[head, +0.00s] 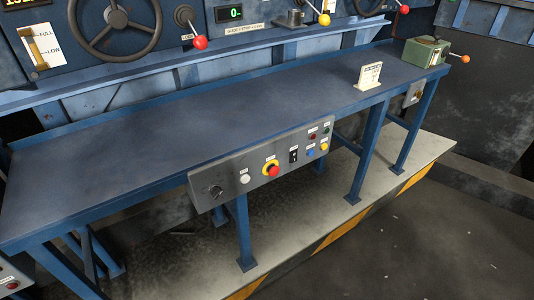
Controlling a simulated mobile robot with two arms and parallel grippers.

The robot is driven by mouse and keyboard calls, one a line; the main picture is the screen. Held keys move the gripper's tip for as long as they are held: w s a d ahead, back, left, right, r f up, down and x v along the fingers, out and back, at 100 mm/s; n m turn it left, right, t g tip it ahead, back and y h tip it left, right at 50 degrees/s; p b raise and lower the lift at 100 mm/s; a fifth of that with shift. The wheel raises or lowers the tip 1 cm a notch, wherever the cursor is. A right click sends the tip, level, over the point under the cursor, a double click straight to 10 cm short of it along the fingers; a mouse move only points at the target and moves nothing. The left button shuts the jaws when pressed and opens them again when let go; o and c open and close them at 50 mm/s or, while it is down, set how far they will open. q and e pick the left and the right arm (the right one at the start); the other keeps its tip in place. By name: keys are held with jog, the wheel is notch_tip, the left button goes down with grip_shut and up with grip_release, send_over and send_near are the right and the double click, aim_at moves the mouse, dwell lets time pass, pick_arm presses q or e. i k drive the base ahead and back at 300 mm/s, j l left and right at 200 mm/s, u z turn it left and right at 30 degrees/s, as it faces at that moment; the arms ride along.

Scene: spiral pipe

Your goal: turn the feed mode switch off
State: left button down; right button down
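A grey control panel (258,180) hangs on the front edge of the blue workbench. It carries a dark rotary knob (216,191) at its left end and a small black switch (293,155) right of the middle. The labels on the panel are too small to read, so I cannot tell which control is the feed mode switch or how it is set. Neither of my grippers is in view.
The blue workbench (200,125) is mostly clear, with a small sign (368,76) and a green box (426,52) at right. A handwheel (114,28) stands behind.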

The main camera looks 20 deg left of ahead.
aim_at(216, 191)
jog(key=j+u, duration=0.15)
jog(key=u, duration=0.25)
jog(key=j+u, duration=0.1)
jog(key=u, duration=0.3)
jog(key=j+u, duration=0.15)
jog(key=u, duration=0.25)
jog(key=j+u, duration=0.15)
jog(key=u, duration=0.25)
